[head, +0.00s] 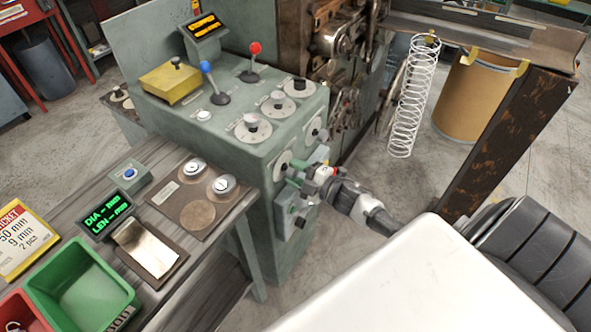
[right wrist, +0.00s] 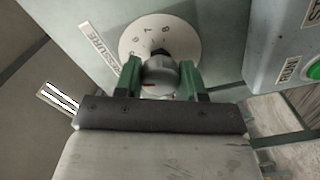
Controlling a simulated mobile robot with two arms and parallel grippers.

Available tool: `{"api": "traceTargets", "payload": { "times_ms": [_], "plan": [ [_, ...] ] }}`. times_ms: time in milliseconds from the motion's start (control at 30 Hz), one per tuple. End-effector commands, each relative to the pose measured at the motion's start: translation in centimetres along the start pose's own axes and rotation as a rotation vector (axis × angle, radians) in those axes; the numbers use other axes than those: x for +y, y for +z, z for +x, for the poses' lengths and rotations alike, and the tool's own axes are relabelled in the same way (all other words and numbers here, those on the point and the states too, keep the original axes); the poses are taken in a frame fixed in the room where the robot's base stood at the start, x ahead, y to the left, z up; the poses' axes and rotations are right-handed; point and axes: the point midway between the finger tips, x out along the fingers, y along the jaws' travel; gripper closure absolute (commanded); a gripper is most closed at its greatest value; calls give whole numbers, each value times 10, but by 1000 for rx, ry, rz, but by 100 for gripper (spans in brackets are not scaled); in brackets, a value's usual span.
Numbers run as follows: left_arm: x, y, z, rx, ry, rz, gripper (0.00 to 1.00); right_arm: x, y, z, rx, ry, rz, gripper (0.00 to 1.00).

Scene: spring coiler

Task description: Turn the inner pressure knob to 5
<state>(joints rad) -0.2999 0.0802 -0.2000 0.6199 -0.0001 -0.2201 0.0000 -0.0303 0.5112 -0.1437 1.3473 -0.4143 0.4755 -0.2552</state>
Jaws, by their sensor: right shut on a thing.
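The pressure knob (right wrist: 160,76) is a grey round knob in front of a white numbered dial (right wrist: 140,35). The word PRESSURE (right wrist: 97,45) is printed beside the dial. My right gripper (right wrist: 160,78) has its two green fingers shut on the knob's sides. In the head view my right gripper (head: 292,175) reaches from the right to the cabinet's side face, at the left one of two white dials there (head: 283,160). The other dial (head: 314,127) is further right. Dial digits show, but the knob's setting is not readable. My left gripper is out of view.
The green cabinet (head: 220,150) carries a blue lever (head: 207,68), a red lever (head: 255,48) and several top knobs. A switch box with a green button (right wrist: 314,69) is close to the right of the gripper. A wire coil (head: 412,95) hangs behind.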

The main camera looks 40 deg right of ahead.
Motion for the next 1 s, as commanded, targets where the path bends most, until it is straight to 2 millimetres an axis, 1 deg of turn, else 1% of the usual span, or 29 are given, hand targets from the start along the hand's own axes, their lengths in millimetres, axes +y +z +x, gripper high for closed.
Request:
{"api": "traceTargets", "payload": {
  "times_ms": [200, 400, 633, 1000],
  "plan": [
    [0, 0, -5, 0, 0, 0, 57, 1, 0, 0, -2, 0, 148, 84],
    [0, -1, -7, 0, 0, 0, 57, 0, 1, 0, -2, 0, 235, 84],
    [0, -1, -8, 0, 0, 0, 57, 0, 1, 0, -2, 0, 281, 84],
    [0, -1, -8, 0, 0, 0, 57, 0, 1, 0, -2, 0, 288, 84]
  ]
}}
